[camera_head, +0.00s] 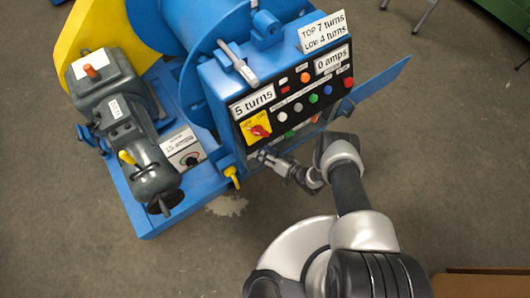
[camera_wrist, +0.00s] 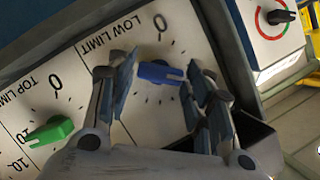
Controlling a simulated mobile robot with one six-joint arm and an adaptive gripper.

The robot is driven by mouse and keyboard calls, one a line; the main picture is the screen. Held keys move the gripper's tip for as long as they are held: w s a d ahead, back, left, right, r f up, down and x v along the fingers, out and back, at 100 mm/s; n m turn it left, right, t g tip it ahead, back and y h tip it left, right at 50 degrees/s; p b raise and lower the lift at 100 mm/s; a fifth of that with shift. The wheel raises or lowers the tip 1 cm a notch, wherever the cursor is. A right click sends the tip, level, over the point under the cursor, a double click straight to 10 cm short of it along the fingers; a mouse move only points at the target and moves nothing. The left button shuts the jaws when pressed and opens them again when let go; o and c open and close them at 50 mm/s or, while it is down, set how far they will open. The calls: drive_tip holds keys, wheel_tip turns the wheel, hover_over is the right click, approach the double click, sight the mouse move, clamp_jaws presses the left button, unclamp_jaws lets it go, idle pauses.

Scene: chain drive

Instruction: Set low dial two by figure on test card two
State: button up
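The low limit dial's blue knob (camera_wrist: 160,73) shows in the wrist view on a white face marked LOW LIMIT (camera_wrist: 118,28), its pale pointer line toward the picture's right. My gripper (camera_wrist: 163,88) is open, with one finger on each side of the knob; I cannot tell whether either touches it. The green top limit knob (camera_wrist: 50,131) sits to the left, pointing lower left. In the head view my gripper (camera_head: 268,157) is below the control panel's front, and these dials are hidden. A card (camera_head: 323,31) on the panel top reads TOP 7 turns, LOW 4 turns.
The panel (camera_head: 282,115) shows 5 turns and 0 amps, with coloured buttons and a red switch on yellow (camera_head: 257,129). Another dial with a red-green ring (camera_wrist: 280,17) is at the wrist view's upper right. A grey motor (camera_head: 108,92) stands left; floor in front is clear.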

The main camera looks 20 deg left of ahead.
drive_tip(key=shift+o, duration=1.1)
drive_tip(key=v, duration=1.2)
drive_tip(key=shift+d, duration=0.1)
